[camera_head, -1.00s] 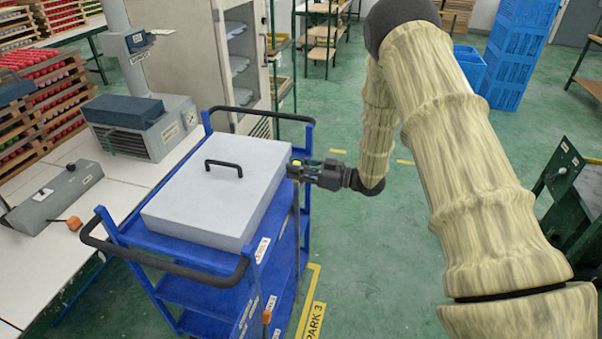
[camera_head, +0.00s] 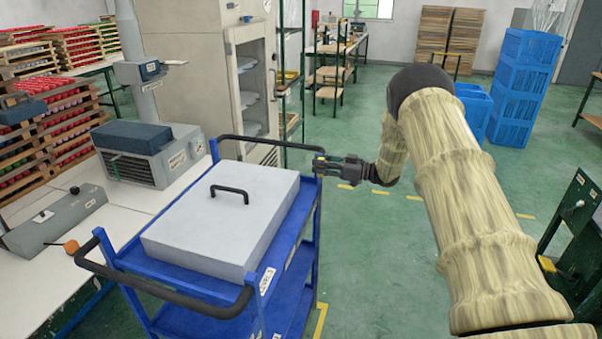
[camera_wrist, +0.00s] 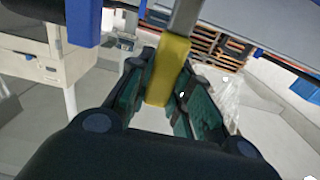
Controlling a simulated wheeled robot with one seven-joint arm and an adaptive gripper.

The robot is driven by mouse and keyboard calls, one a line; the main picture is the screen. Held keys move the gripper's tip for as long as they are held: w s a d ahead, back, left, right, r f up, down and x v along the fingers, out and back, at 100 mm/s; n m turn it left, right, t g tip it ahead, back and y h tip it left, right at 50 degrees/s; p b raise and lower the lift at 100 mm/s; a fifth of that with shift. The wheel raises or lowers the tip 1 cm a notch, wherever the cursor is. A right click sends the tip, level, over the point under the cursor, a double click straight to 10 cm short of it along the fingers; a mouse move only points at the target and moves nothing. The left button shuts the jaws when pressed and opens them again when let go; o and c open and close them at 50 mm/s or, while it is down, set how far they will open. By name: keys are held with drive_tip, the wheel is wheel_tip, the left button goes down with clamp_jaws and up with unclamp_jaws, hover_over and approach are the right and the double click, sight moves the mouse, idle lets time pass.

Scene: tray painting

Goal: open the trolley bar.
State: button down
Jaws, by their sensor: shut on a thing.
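The blue trolley (camera_head: 299,224) stands left of my arm, with a grey lidded box (camera_head: 222,222) with a black handle on its top. My gripper (camera_head: 322,166) is at the trolley's right side, close to its far right corner. In the wrist view, my gripper (camera_wrist: 168,92) is shut on a yellow grip (camera_wrist: 168,70) between its two fingers. A grey metal bar (camera_wrist: 187,18) runs up from this grip. The fingers and trolley frame hide most of the bar in the head view.
A white bench (camera_head: 105,215) with a grey machine (camera_head: 147,155) runs along the left. A cabinet (camera_head: 240,85) stands behind the trolley. Blue crates (camera_head: 522,85) are stacked at the far right. A dark green stand (camera_head: 572,215) is at the right edge. Green floor between is clear.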

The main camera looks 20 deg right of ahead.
drive_tip(key=shift+w+d, duration=0.25)
drive_tip(key=shift+w, duration=0.05)
drive_tip(key=c, duration=1.3)
unclamp_jaws()
drive_tip(key=v, duration=1.2)
drive_tip(key=shift+d, duration=0.1)
drive_tip(key=shift+c, duration=0.3)
